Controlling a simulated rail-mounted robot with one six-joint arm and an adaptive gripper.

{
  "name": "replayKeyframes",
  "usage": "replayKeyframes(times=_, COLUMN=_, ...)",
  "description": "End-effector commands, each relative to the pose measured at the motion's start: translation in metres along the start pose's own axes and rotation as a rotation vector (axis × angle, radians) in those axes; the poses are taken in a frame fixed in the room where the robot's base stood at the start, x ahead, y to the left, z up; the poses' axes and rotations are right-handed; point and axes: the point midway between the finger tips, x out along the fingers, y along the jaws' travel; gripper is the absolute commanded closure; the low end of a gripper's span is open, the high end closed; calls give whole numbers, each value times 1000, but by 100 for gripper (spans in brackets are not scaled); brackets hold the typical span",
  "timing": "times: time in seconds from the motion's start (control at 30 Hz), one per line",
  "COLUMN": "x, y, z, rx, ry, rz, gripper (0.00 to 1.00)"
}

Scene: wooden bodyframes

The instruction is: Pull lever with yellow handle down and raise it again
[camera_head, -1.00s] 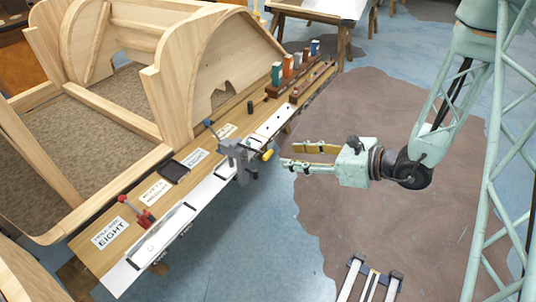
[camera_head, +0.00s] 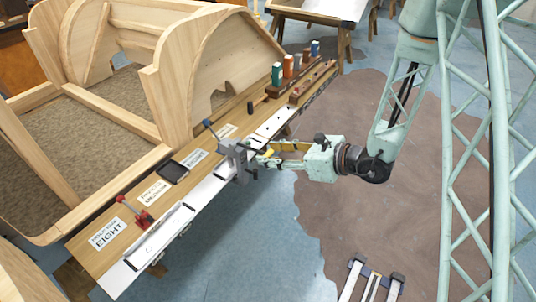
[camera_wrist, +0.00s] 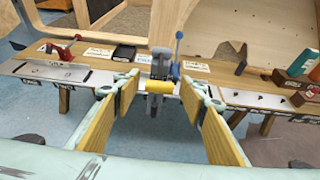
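The lever's yellow handle (camera_wrist: 160,87) lies across the front of a grey metal mechanism (camera_wrist: 158,62) on the bench edge. In the wrist view the handle sits ahead of and between the two wood-faced fingers of my gripper (camera_wrist: 162,98), which are spread wide. In the head view the grey mechanism (camera_head: 235,158) is at the bench's front edge. My gripper (camera_head: 268,156) has its fingertips close to it, around or just short of the yellow handle (camera_head: 267,153), which is mostly hidden there. I cannot tell whether a finger touches it.
A blue-knobbed lever (camera_wrist: 178,38) stands beside the mechanism. A red clamp (camera_head: 138,213), paper labels (camera_head: 155,192) and a black tray (camera_head: 172,172) lie on the bench to the left. Several coloured bottles (camera_head: 288,66) stand farther along it. The floor before the bench is open.

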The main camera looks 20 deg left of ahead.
Motion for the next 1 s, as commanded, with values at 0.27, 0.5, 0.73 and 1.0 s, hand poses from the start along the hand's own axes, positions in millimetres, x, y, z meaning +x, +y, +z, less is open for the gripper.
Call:
replayKeyframes(times=0.27, x=13, y=0, z=0, rx=0, ry=0, rz=1, gripper=61)
replayKeyframes(times=0.5, x=15, y=0, z=0, rx=0, ry=0, rz=0, gripper=61)
replayKeyframes(times=0.73, x=14, y=0, z=0, rx=0, ry=0, rz=0, gripper=71)
replayKeyframes(times=1.0, x=14, y=0, z=0, rx=0, ry=0, rz=1, gripper=95)
